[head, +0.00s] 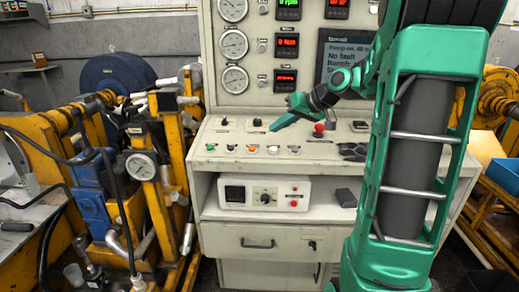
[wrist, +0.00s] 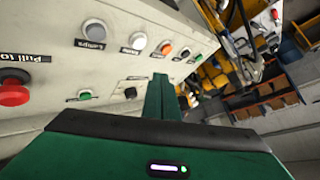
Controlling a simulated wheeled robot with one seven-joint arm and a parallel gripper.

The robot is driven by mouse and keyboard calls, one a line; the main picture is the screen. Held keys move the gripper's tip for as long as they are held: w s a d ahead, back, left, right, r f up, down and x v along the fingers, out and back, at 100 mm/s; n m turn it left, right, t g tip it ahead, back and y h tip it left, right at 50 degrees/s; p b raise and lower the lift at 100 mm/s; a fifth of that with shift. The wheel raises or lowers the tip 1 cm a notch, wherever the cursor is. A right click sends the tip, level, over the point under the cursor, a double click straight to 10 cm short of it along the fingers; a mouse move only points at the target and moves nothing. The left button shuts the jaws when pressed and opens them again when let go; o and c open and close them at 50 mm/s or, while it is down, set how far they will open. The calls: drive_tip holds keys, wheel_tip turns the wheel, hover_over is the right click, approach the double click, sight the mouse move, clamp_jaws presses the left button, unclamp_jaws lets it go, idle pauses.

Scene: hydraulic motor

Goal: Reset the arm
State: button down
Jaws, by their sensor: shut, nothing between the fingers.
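My gripper (head: 279,124) is at the end of my green arm (head: 413,150) and hovers over the sloped control panel of the console. Its green fingers are closed together with nothing between them. In the wrist view the closed fingers (wrist: 162,97) point along the panel, beside its row of round buttons. A red mushroom button (head: 319,130) stands on the panel to the right of the gripper. It also shows at the left edge of the wrist view (wrist: 14,92). I cannot tell whether the fingers touch the panel.
The grey console (head: 262,166) has gauges, red and green displays and a screen (head: 345,52) on its upright back. A white instrument box (head: 266,193) sits on its shelf. Yellow machinery with a gauge (head: 141,166) stands close on the left. A blue crate (head: 505,178) is at right.

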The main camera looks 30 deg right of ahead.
drive_tip(key=s+a+f+m+g+h, duration=0.1)
drive_tip(key=s+a+f+g, duration=0.1)
drive_tip(key=s, duration=0.9)
drive_tip(key=s+a+f+m+g+h, duration=0.1)
drive_tip(key=s+f+g, duration=0.3)
drive_tip(key=s, duration=0.8)
drive_tip(key=s+a+f+m+g+h, duration=0.2)
drive_tip(key=s+f, duration=0.3)
drive_tip(key=s, duration=0.6)
drive_tip(key=shift+s+a+f+g, duration=0.2)
drive_tip(key=shift+s+a+g, duration=0.25)
drive_tip(key=shift+a, duration=0.45)
drive_tip(key=shift+w, duration=0.1)
